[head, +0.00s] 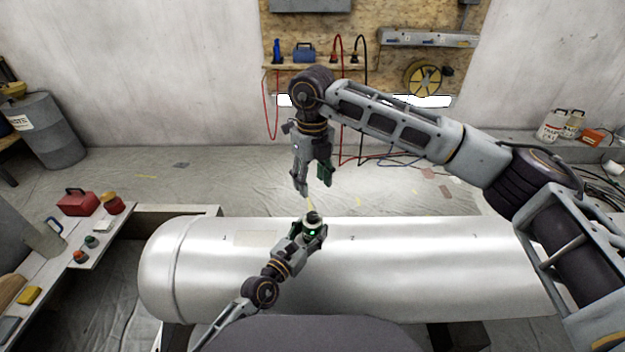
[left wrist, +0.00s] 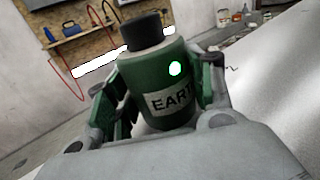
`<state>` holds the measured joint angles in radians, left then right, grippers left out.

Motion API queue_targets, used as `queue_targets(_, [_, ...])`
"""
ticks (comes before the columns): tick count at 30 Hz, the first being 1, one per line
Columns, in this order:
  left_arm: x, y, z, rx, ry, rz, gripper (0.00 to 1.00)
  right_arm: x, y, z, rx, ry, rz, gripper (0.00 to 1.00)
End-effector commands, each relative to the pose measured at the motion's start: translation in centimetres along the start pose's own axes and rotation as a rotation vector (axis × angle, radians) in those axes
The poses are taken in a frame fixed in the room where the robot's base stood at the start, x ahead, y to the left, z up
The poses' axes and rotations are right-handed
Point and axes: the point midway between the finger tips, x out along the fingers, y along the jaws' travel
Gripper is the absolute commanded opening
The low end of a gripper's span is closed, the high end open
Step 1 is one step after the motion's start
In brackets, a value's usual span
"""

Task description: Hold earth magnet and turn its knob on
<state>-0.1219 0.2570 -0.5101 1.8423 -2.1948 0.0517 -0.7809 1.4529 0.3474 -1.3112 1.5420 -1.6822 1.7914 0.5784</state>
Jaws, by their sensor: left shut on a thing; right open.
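The earth magnet (left wrist: 158,85) is a green cylinder with a label reading "EART", a lit green-white spot and a black knob (left wrist: 146,30) on top. In the head view the magnet (head: 313,230) is small and stands at the silver tank's upper surface; whether it touches the tank I cannot tell. My left gripper (head: 311,236) is shut on the magnet, with a finger on either side in the left wrist view. My right gripper (head: 314,188) is open and empty, pointing down above the knob, with a gap between them.
The large silver tank (head: 420,262) lies across the front. A side bench (head: 95,245) on the left holds a red toolbox (head: 78,202) and small items. A wall board (head: 385,20) with cables hangs at the back. The sheeted floor behind the tank is mostly clear.

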Motion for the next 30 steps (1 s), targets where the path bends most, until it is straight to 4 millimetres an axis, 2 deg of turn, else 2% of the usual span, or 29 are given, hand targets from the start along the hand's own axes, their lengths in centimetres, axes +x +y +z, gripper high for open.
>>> queue_targets(2, [0.0,0.0,0.0,0.0,0.001,-0.001,0.19,0.0,0.0,0.0,0.0,0.0,0.0,0.51])
queue_targets(3, [0.0,0.0,0.1,0.0,-0.002,0.0,0.55,0.0,0.0,0.0,0.0,0.0,0.0,0.51])
queue_targets(9, [0.0,0.0,0.1,0.0,-0.001,0.0,0.78,0.0,0.0,0.0,0.0,0.0,0.0,0.51])
queue_targets(22, [-0.2,0.0,-0.1,0.0,0.002,0.0,0.78,0.0,0.0,0.0,0.0,0.0,0.0,0.51])
queue_targets(30, [-1.8,0.0,-0.1,0.001,0.002,0.0,0.78,0.0,0.0,0.0,0.0,0.0,0.0,0.51])
